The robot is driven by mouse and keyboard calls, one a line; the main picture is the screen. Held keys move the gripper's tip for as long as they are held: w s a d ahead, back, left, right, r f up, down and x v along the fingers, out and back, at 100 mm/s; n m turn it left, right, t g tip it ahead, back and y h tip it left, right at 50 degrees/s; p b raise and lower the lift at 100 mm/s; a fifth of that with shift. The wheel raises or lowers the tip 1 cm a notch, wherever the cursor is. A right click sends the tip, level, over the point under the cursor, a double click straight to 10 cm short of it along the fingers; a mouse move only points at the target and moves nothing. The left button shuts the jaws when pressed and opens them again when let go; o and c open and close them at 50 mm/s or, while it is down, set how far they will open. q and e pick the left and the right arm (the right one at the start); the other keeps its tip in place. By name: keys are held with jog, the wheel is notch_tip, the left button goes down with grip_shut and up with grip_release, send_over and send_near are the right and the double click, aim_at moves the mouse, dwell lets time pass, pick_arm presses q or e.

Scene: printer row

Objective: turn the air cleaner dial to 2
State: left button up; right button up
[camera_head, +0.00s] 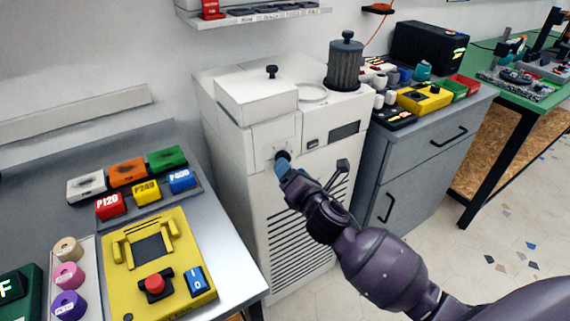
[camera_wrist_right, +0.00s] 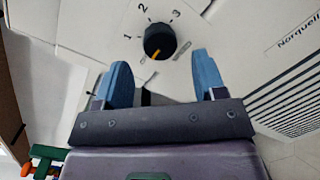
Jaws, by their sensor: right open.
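The air cleaner (camera_head: 228,133) is a white cabinet with slatted vents, standing in the middle of the head view. Its dial (camera_wrist_right: 159,41) is a round black knob on the white panel, with the printed numbers 1, 2 and 3 around its upper side. The orange pointer mark shows at the knob's lower left edge, away from the 2. In the head view the dial (camera_head: 283,156) is partly covered by my right gripper (camera_head: 284,169). In the wrist view my right gripper (camera_wrist_right: 162,76) is open, its blue fingers apart, just below the dial with nothing between them. My left gripper is not in view.
A grey bench at the left holds a yellow device (camera_head: 184,244) with a red button and several coloured blocks. A grey drawer cabinet (camera_head: 425,145) stands right of the air cleaner, with small items on top. A dark canister (camera_head: 344,66) stands on the air cleaner.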

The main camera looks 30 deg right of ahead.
jog(key=shift+w+d, duration=0.1)
jog(key=shift+w, duration=1.7)
jog(key=c, duration=0.9)
